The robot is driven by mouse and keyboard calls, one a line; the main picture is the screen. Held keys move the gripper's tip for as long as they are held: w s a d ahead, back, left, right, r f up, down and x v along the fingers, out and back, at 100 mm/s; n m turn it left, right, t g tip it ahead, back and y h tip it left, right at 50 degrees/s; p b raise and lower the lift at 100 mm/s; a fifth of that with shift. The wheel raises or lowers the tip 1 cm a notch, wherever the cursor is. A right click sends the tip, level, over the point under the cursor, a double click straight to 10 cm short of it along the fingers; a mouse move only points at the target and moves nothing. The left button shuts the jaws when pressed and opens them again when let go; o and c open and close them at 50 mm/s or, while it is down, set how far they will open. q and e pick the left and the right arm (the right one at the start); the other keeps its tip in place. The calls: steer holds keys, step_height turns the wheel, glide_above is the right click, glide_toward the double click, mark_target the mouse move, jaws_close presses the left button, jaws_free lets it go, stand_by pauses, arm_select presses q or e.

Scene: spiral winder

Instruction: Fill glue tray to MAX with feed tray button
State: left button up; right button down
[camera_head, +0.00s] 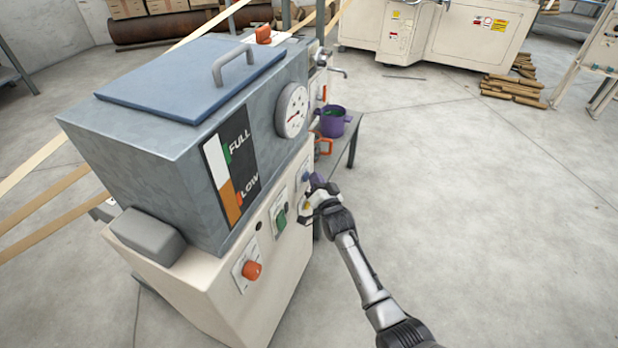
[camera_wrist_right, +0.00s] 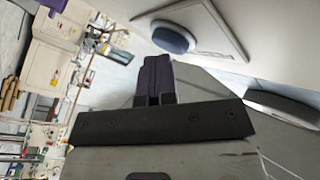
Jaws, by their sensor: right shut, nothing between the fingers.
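The glue machine's grey tank (camera_head: 170,165) stands at the left, with a FULL/LOW level strip (camera_head: 222,180) whose orange part is at the LOW end. On its cream front panel are an orange knob (camera_head: 253,270), a green switch (camera_head: 281,221) and a blue button (camera_head: 306,177). My right gripper (camera_head: 318,181) is shut and empty, close beside the blue button. In the right wrist view, its purple fingers (camera_wrist_right: 156,72) are together, just short of a blue round button (camera_wrist_right: 173,39) on a white plate. I cannot tell whether they touch. No glue tray with a MAX mark is clearly visible. My left gripper is out of view.
A round gauge (camera_head: 292,110) is on the tank's front and a handled blue lid (camera_head: 185,80) on top. A purple pot (camera_head: 334,121) stands on a small table behind my right gripper. Wooden tubes (camera_head: 515,88) lie at the far right; the floor right is clear.

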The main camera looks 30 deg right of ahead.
steer(key=shift+r, duration=0.1)
steer(key=shift+s+d+p, duration=0.45)
steer(key=shift+s+p, duration=0.2)
steer(key=shift+s+d+p, duration=0.45)
steer(key=shift+s+p, duration=0.1)
steer(key=shift+s, duration=0.15)
steer(key=shift+s+d+p, duration=0.45)
steer(key=shift+s+p, duration=0.1)
steer(key=shift+s, duration=0.15)
steer(key=shift+s+d+p, duration=0.45)
steer(key=shift+s+p, duration=0.1)
steer(key=shift+s, duration=0.15)
